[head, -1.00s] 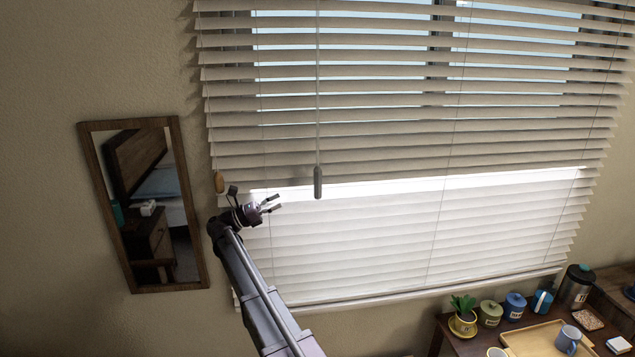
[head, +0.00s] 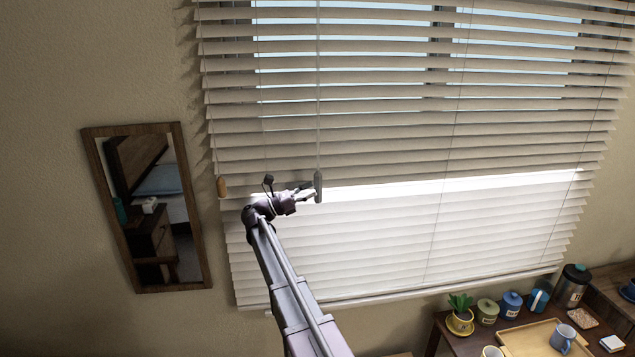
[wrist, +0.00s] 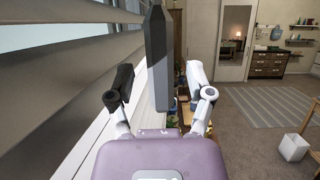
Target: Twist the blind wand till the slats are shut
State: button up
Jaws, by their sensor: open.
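The blind wand (head: 318,100) hangs in front of the slats and ends in a grey handle (head: 318,187). In the wrist view the dark grey handle (wrist: 158,60) hangs upright between the two fingers, with clear space on both sides. My gripper (head: 309,192) is open at the handle, reaching it from the left; in the wrist view the gripper (wrist: 160,88) shows its fingers spread around the handle. The blind slats (head: 400,140) are tilted, with bright gaps between the upper ones and a bright band across the middle.
A framed mirror (head: 195,270) is on the left wall. At lower right, a desk holds a potted plant (head: 460,304), canisters (head: 511,304) and a tray (head: 520,337). The slats are close on the wrist view's left.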

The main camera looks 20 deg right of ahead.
jog(key=shift+p+x, duration=0.4)
jog(key=shift+x, duration=1.1)
grip_shut()
